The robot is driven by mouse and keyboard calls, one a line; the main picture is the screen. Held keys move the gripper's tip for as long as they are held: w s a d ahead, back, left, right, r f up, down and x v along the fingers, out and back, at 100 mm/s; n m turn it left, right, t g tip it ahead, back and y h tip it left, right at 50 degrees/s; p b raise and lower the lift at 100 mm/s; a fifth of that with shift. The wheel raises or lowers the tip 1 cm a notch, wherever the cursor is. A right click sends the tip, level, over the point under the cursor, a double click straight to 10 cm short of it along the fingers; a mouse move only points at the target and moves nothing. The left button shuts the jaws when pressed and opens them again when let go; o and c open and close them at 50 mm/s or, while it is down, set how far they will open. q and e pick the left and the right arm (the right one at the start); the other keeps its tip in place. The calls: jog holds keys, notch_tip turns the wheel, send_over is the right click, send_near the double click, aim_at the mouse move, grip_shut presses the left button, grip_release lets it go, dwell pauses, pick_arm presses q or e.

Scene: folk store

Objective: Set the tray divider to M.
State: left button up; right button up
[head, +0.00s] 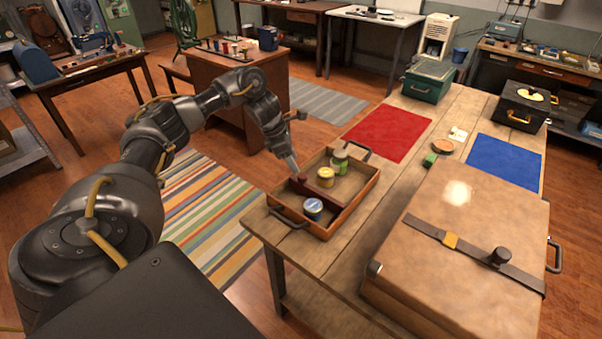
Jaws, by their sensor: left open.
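The wooden tray (352,210) stands on the near left part of the long wooden table and has dark handles at its ends. A dark red divider (322,197) crosses it. A blue can (313,209) stands on the near side of the divider; a yellow can (326,178) and a green jar (340,162) stand on the far side. I cannot read any letter marks on the tray. My left gripper (295,173) is open, pointing down at the divider's left end; whether it touches is unclear. My right gripper is out of view.
A large tan case (470,215) fills the table's near right. A red mat (390,132), a blue mat (504,161), a green box (428,80), a black box (522,108), a round tin (442,147) and a green block (430,160) lie farther back.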

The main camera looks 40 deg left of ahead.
aim_at(302, 175)
pick_arm(q)
jog(key=p+x, duration=0.1)
jog(key=x, duration=0.5)
jog(key=shift+w+d+f, duration=0.15)
jog(key=shift+f, duration=0.15)
grip_shut()
